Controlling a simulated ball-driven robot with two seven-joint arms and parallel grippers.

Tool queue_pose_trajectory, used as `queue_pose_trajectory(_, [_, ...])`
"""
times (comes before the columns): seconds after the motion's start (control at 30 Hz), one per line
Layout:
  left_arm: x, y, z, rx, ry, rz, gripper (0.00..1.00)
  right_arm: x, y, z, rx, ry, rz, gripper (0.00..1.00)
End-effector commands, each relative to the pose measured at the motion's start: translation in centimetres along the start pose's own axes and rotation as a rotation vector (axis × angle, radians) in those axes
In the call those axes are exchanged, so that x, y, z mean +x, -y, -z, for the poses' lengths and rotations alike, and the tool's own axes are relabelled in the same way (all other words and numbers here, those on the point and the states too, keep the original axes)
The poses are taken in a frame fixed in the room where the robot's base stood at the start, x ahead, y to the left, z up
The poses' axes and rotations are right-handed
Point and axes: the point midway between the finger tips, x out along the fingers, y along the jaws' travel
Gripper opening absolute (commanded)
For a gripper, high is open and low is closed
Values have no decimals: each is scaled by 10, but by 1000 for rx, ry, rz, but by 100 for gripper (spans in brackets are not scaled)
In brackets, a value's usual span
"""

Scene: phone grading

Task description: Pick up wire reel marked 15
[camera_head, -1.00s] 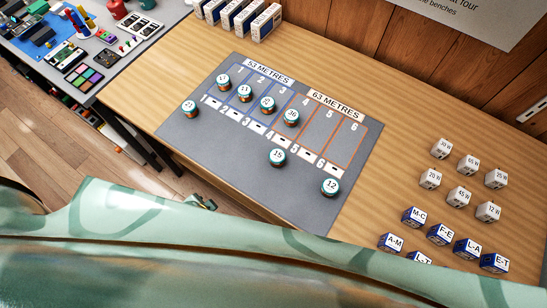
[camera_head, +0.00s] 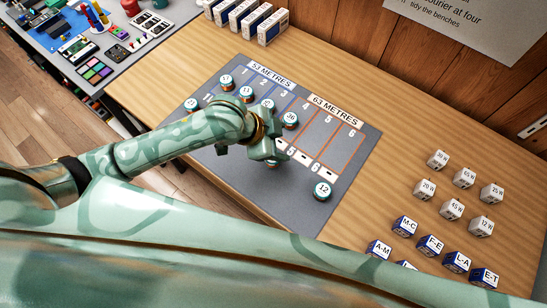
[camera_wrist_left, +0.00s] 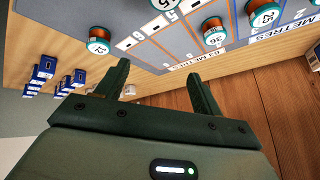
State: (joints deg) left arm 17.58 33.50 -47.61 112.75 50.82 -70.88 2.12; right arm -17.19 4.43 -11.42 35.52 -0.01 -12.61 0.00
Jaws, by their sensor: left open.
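The wire reel marked 15 (camera_head: 273,167) stands on the grey mat (camera_head: 215,160), below the numbered columns. In the head view my left gripper (camera_head: 266,150) hangs over it and hides most of it. The left wrist view shows my open, empty left gripper (camera_wrist_left: 160,78), its two dark fingers apart. A reel whose label seems to read 15 (camera_wrist_left: 165,4) is cut off by the top edge there, beyond the fingertips and not between them. My right gripper is not in view.
The reel marked 12 (camera_head: 322,190) stands to the right; the reel marked 36 (camera_head: 290,120) stands close above the gripper. Several other reels stand at the mat's left. Small white boxes (camera_head: 451,209) and blue boxes (camera_head: 430,245) stand on the wooden bench at right.

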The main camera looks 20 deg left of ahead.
Motion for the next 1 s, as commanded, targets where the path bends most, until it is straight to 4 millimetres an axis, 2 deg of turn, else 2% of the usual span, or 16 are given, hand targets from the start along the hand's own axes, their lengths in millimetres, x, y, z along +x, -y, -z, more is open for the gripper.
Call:
queue_pose_trajectory(0.03, [-10,10,0,44,22,-40,67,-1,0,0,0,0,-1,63])
queue_pose_trajectory(0.23, [-46,23,-28,52,143,-206,67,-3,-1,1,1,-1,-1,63])
queue_pose_trajectory(0.33, [-56,27,-38,29,177,-242,67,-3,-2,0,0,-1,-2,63])
queue_pose_trajectory(0.4, [-56,26,-42,19,188,-255,67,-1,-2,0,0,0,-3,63])
queue_pose_trajectory(0.47, [-49,24,-45,15,190,-260,67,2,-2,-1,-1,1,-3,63])
queue_pose_trajectory(0.8, [28,2,-61,15,188,-263,67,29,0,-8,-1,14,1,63])
queue_pose_trajectory(1.0, [46,-1,-63,17,188,-259,67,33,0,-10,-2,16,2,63])
